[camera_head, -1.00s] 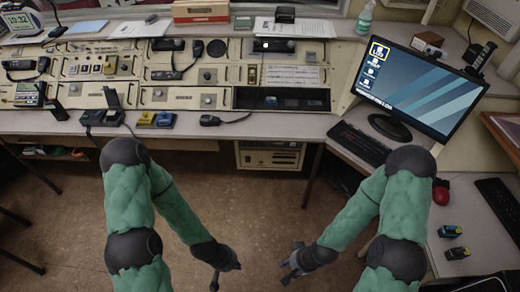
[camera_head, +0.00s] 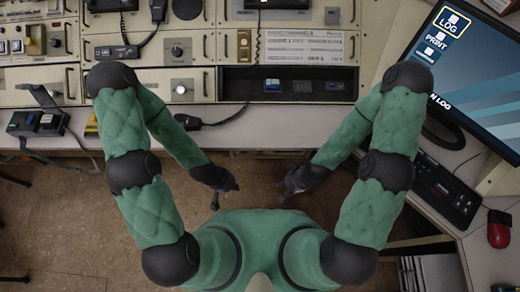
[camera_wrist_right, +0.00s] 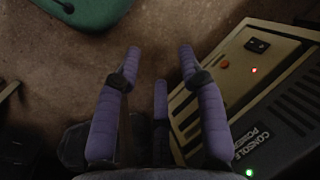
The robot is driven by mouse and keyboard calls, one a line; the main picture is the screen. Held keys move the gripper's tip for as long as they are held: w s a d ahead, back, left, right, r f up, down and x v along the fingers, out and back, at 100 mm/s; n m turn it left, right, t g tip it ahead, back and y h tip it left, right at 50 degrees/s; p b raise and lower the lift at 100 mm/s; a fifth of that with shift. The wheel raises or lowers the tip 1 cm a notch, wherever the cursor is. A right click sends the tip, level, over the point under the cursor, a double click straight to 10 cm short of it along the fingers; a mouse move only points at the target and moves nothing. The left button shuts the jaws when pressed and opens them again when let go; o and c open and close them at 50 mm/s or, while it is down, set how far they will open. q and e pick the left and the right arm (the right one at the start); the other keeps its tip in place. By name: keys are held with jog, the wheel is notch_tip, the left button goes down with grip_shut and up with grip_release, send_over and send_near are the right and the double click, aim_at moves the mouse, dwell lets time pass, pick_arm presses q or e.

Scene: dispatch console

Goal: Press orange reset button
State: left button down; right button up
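In the right wrist view, a beige box (camera_wrist_right: 238,88) with a black front strip lettered "CONSOLE POWER" stands to the right of my right gripper (camera_wrist_right: 160,58). A small round orange-red button (camera_wrist_right: 224,65) sits on its panel. My right gripper is open and empty, its fingers spread over the floor, apart from the button. In the head view, my right gripper (camera_head: 284,196) hangs in front of the desk edge. My left gripper (camera_head: 222,198) hangs to its left, too small to tell whether open or shut. The box and button do not show in the head view now.
A black rocker switch (camera_wrist_right: 257,45) and a lit red lamp (camera_wrist_right: 253,70) are near the button. A green lamp (camera_wrist_right: 249,172) glows lower down. The console desk edge (camera_head: 245,140) runs ahead of my arms. A monitor (camera_head: 475,60) and keyboard (camera_head: 445,190) stand at right.

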dwell(0.4)
grip_shut()
dwell(1.1)
